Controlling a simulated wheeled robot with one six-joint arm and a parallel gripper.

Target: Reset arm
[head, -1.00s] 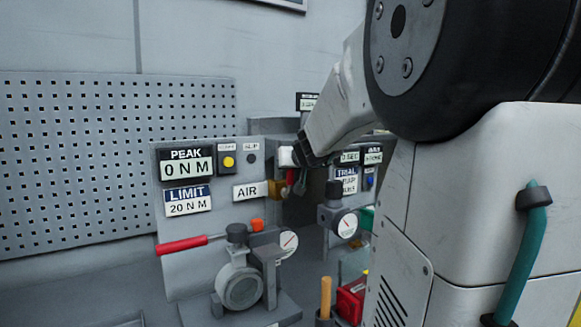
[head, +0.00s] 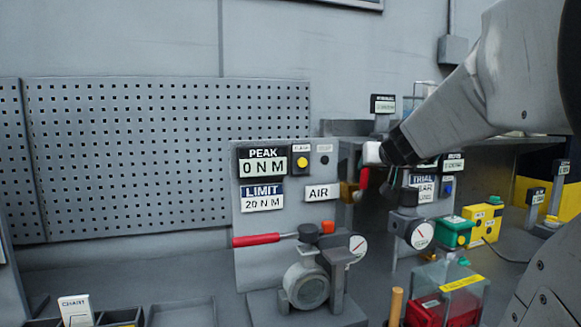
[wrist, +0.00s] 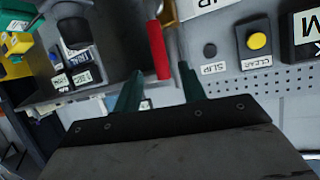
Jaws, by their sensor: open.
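My gripper (wrist: 162,88) shows in the wrist view as two dark green fingers, spread apart with nothing held between them. In the head view my arm reaches in from the right and its dark end hangs in front of the bench, right of the test panel (head: 218,190); the fingers are not clear there. The panel reads PEAK 0 NM and LIMIT 20 NM. A yellow button (head: 302,162) sits on it and also shows in the wrist view (wrist: 257,41), right of my fingers. A red-handled lever (head: 257,240) lies level across a round valve body (head: 306,287).
A red handle (wrist: 157,50) hangs just beyond my fingers in the wrist view. A gauge (head: 420,235), a green box (head: 453,231), a yellow box (head: 482,222) and a clear-covered red box (head: 440,306) stand to the right. A pegboard (head: 170,160) backs the left side.

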